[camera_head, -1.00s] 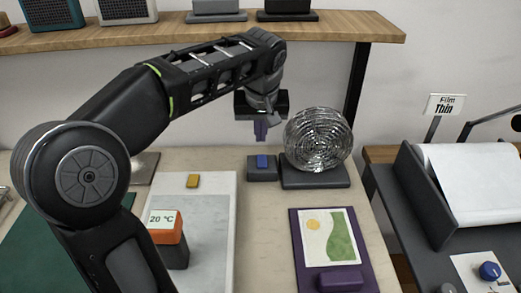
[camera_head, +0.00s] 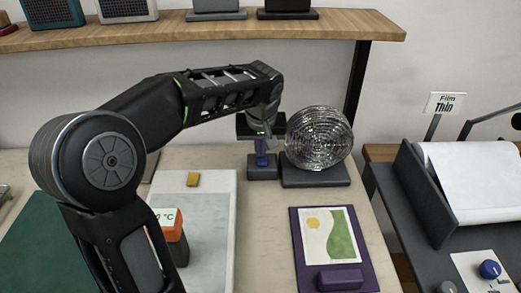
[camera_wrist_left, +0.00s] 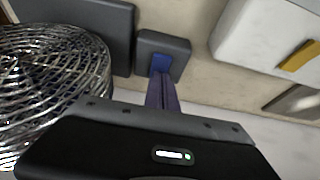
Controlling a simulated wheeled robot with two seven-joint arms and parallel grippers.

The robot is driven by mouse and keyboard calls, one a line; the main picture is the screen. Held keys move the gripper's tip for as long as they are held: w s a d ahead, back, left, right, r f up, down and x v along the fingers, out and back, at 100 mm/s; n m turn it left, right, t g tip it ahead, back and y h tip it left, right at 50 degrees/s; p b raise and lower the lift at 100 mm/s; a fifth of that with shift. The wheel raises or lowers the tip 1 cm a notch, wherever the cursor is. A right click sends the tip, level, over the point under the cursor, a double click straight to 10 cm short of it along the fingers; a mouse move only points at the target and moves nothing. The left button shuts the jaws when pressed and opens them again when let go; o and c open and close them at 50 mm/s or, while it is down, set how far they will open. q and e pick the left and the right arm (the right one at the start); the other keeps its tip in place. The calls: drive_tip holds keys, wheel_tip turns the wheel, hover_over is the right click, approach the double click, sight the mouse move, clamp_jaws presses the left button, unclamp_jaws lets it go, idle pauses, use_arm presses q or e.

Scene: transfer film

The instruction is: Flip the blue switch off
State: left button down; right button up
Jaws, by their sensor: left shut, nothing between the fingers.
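The blue switch (camera_head: 262,161) sits on a small dark grey box (camera_head: 262,173) beside the fan. In the wrist view the blue switch (camera_wrist_left: 160,62) and its box (camera_wrist_left: 180,52) show just beyond my fingertips. My left gripper (camera_head: 261,154) is shut and empty, pointing down directly over the switch and partly covering it. In the wrist view its purple fingers (camera_wrist_left: 162,84) end at the switch; I cannot tell whether they touch it. My right gripper is not in view.
The fan with a round wire cage (camera_head: 319,139) stands close at the right of the switch. A white board with a yellow block (camera_head: 193,180) lies to the left. A purple picture panel (camera_head: 333,279) lies in front. A shelf (camera_head: 180,35) runs behind.

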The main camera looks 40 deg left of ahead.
sight(261, 163)
use_arm(q)
drive_tip(key=shift+s+d+f, duration=0.2)
drive_tip(key=shift+f, duration=0.05)
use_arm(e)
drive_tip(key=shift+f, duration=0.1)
use_arm(q)
drive_tip(key=shift+s+d, duration=0.1)
drive_tip(key=shift+s, duration=0.05)
drive_tip(key=shift+s+d+b, duration=0.3)
drive_tip(key=shift+s+b, duration=0.1)
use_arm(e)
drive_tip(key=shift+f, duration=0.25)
use_arm(q)
drive_tip(key=shift+r, duration=0.1)
